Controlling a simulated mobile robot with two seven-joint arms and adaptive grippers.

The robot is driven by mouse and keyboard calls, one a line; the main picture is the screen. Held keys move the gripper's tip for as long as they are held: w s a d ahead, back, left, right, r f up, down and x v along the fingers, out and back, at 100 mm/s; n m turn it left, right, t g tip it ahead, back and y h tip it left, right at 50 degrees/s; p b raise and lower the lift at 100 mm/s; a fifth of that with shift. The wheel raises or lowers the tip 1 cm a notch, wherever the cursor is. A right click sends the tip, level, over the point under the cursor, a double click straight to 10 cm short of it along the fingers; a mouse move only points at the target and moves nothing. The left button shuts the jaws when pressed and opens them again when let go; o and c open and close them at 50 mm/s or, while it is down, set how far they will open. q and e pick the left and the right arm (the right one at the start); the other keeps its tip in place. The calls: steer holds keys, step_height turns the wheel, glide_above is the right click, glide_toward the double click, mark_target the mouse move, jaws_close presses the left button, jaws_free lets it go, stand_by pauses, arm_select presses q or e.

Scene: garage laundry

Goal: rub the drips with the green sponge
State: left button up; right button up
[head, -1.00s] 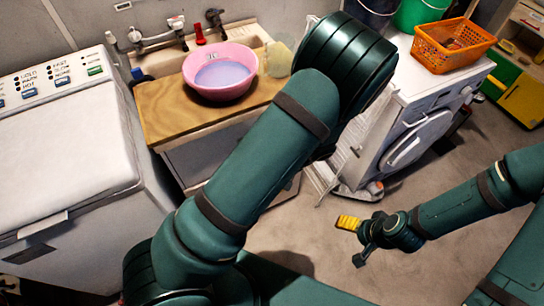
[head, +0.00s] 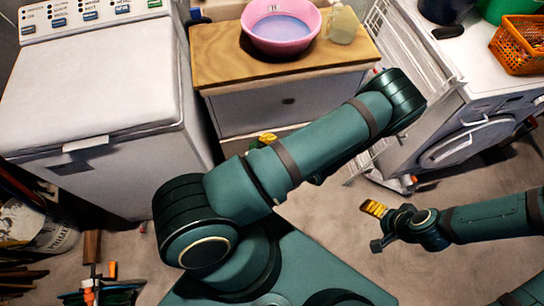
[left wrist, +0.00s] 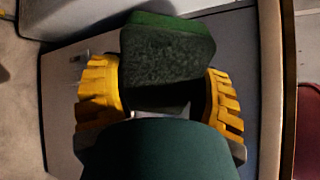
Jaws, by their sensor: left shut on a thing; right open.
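In the left wrist view, my left gripper (left wrist: 162,98) has its yellow fingers on either side of a dark green sponge (left wrist: 168,50) and is shut on it. In the head view, a yellow piece of my left gripper (head: 267,138) shows just behind my left arm, in front of the lower part of the sink cabinet (head: 287,101). The arm hides most of the gripper and the sponge there. My right gripper (head: 374,208) is open and empty above the floor at the right. I cannot make out any drips in these frames.
A pink basin (head: 281,27) of bluish water and a pale jug (head: 343,26) stand on the wooden top. A white washer (head: 92,75) is at left, a front-loading machine (head: 470,130) at right with an orange basket (head: 521,44). Tools lie at lower left.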

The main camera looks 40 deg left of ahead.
arm_select(q)
steer(key=w+a+m+t, duration=0.2)
steer(key=w+m+t, duration=0.3)
steer(key=w+t, duration=0.2)
steer(key=m+t+h, duration=0.2)
steer(key=m+t, duration=0.3)
steer(key=t, duration=0.2)
glide_toward(285, 102)
steer(key=shift+b+x, duration=1.45)
steer(key=shift+x, duration=1)
steer(key=shift+a+f, duration=0.15)
steer(key=shift+x, duration=1)
steer(key=shift+w, duration=0.1)
